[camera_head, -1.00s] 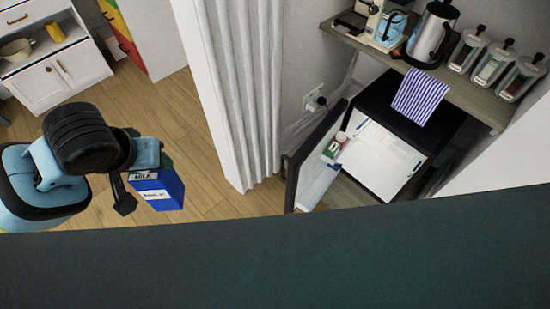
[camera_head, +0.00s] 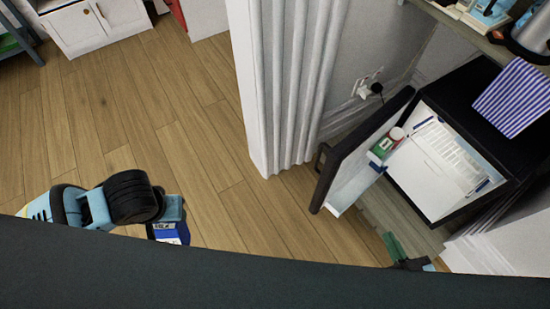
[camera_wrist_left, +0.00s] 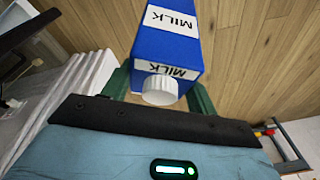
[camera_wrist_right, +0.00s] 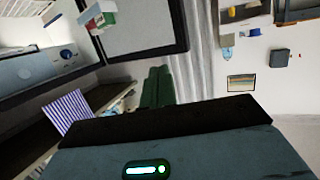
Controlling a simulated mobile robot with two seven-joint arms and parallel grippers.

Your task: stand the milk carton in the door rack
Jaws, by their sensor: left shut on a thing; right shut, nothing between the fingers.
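The blue milk carton (camera_head: 168,232) with white labels is held by my left gripper (camera_wrist_left: 160,92), low in the head view and partly hidden by my dark body edge. In the left wrist view the carton (camera_wrist_left: 168,38) sits between the green fingers, its white cap toward the wrist. The small black fridge stands with its door (camera_head: 350,155) open at right. The rack on the door's inner side holds a red, green and white package (camera_head: 382,150) and a white-topped container. My right gripper (camera_head: 392,245) is shut and empty, below the fridge opening; its fingers (camera_wrist_right: 158,86) touch each other.
A white pleated curtain (camera_head: 290,90) hangs left of the fridge door. A striped towel (camera_head: 515,97) drapes over the fridge top, under a shelf with appliances. White shelves (camera_head: 445,160) fill the fridge interior. The wood floor (camera_head: 130,110) at left is clear.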

